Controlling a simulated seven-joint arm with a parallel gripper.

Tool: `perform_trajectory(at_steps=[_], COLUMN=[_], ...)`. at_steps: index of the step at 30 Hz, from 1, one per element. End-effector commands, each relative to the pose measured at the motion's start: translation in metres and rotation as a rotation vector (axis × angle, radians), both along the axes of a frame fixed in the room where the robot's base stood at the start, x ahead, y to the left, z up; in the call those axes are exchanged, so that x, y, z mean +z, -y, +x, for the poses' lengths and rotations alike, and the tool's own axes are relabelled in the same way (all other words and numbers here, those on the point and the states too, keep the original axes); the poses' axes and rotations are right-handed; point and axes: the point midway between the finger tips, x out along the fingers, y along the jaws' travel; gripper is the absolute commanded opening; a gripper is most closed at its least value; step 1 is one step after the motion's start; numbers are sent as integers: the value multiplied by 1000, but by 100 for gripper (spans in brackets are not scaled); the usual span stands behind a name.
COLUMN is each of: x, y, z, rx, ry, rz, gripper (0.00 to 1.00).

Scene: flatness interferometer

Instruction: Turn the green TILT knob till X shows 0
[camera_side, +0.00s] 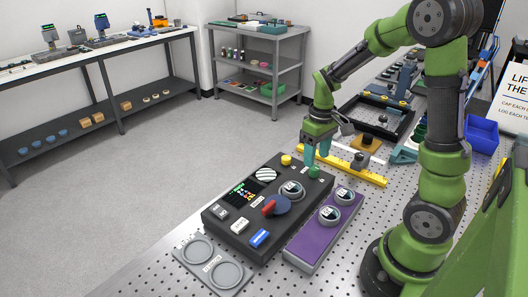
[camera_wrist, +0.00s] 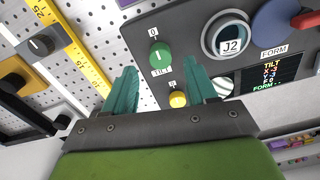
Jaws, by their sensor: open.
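The green TILT knob (camera_wrist: 160,54) sits on the dark console (camera_side: 230,218), with a TILT label beside it. In the side view the green knob (camera_side: 314,172) is at the console's far right corner. The console's small screen (camera_wrist: 266,76) reads TILT, with X appearing as -3 and Y as -3; the digits are small. My gripper (camera_wrist: 162,69) is open, its teal fingers spread to either side of the knob in the wrist picture. In the side view my gripper (camera_side: 316,155) is just above the knob; contact cannot be told.
A yellow knob (camera_wrist: 178,98) is close to the green one. Dial J2 (camera_wrist: 227,42) and a blue-and-red FORM knob (camera_side: 275,205) are on the same console. A purple panel (camera_side: 322,232) lies alongside. A yellow rule (camera_side: 345,165) lies behind on the perforated table.

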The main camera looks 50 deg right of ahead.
Motion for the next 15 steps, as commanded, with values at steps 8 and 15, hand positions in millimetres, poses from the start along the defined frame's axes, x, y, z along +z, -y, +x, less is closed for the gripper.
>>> perform_trajectory(at_steps=[8,15], x=[-35,-39], y=[-1,-1], z=[-1,0], rx=[-1,0], ry=[-2,0], rz=[1,0], gripper=[57,57])
